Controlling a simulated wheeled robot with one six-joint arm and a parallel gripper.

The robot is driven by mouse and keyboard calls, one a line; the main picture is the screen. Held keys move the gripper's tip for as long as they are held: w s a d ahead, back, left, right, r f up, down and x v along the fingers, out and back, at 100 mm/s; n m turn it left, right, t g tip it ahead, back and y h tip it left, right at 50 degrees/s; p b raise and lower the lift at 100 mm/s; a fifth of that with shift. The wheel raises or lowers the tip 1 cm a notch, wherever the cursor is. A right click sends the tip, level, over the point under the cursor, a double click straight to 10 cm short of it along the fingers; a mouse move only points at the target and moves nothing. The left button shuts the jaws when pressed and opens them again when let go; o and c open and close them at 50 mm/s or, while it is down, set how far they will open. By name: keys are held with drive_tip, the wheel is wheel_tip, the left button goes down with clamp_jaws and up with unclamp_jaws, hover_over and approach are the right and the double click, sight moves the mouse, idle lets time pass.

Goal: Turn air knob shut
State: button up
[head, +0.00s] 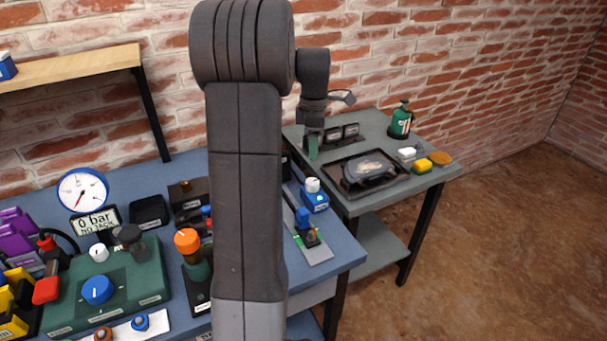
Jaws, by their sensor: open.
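No knob carries a label I can read as air. A green box (135,278) at lower left bears a large blue knob (98,290) and a smaller white knob (99,252). An orange knob (187,241) stands upright right of the box. A small blue unit (315,199) with a white knob (312,185) sits near the bench's right end. My gripper (313,150) is open, pointing down over the grey side table, behind and above the blue unit and apart from these knobs. My arm hides the middle of the bench.
A wooden shelf (75,70) and brick wall stand behind.

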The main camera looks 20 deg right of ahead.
sight(312, 181)
wheel_tip(312, 181, down, 13)
idle(0.3)
drive_tip(key=c, duration=1)
